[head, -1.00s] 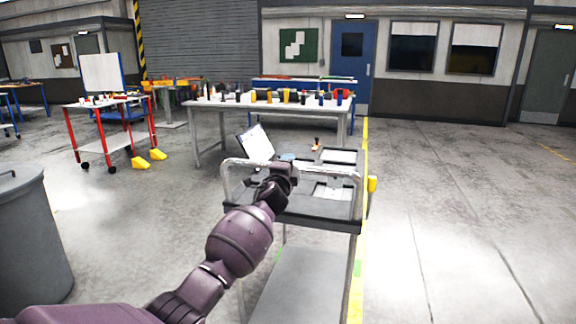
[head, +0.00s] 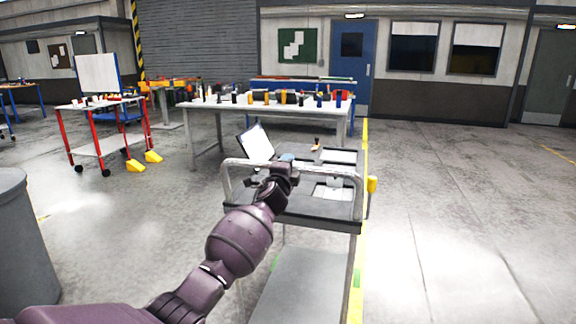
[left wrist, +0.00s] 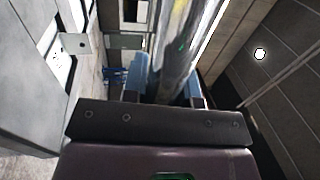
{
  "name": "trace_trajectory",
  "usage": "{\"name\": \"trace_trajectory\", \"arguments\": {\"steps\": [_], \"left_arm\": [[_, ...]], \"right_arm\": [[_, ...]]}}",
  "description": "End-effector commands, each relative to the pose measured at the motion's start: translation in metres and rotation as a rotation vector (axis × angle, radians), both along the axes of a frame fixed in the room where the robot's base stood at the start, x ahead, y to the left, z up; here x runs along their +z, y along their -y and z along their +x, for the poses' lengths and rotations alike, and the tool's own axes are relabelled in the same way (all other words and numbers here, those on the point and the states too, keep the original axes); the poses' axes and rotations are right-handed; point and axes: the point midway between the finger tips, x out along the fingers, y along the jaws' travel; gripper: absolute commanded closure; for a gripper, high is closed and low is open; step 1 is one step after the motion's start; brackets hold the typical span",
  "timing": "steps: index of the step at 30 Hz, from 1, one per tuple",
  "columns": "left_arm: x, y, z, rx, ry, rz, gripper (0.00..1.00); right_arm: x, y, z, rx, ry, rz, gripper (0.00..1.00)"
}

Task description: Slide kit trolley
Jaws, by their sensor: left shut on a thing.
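The kit trolley (head: 318,217) stands in front of me in the head view, with a dark top tray, a lower grey shelf (head: 300,284) and a pale metal push handle (head: 325,170) across its near side. My left gripper (head: 279,168) is at the left half of the handle. In the left wrist view the handle bar (left wrist: 180,50) runs between the two fingers of my left gripper (left wrist: 168,85), which is shut on it. The tray carries a tilted white panel (head: 256,143), flat pale items and a small orange-and-black object (head: 317,144). My right gripper is out of view.
A long table (head: 198,107) with many small parts stands behind the trolley. A red-legged cart (head: 66,135) with yellow wedges (head: 136,165) is at the left. A grey bin (head: 20,245) is at the near left. Open floor lies right of the yellow line (head: 361,240).

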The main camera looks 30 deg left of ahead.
Motion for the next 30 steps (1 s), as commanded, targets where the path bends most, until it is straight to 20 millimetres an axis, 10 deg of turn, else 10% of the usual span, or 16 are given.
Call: {"name": "trace_trajectory", "arguments": {"steps": [2,3,7,20,30], "left_arm": [[0.002,0.000,0.000,0.000,0.003,0.000,1.00],[0.002,0.000,0.000,0.000,0.003,0.000,0.69],[0.002,0.000,0.000,0.000,0.002,0.000,0.49],[0.000,0.002,-0.007,0.000,0.002,0.000,0.48],[-0.007,0.012,-0.052,0.000,0.003,0.000,0.48]], "right_arm": [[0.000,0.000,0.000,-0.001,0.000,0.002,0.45],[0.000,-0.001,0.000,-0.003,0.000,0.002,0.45],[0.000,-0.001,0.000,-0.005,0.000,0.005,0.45],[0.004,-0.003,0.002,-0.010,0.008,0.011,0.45],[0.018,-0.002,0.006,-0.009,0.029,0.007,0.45]]}}
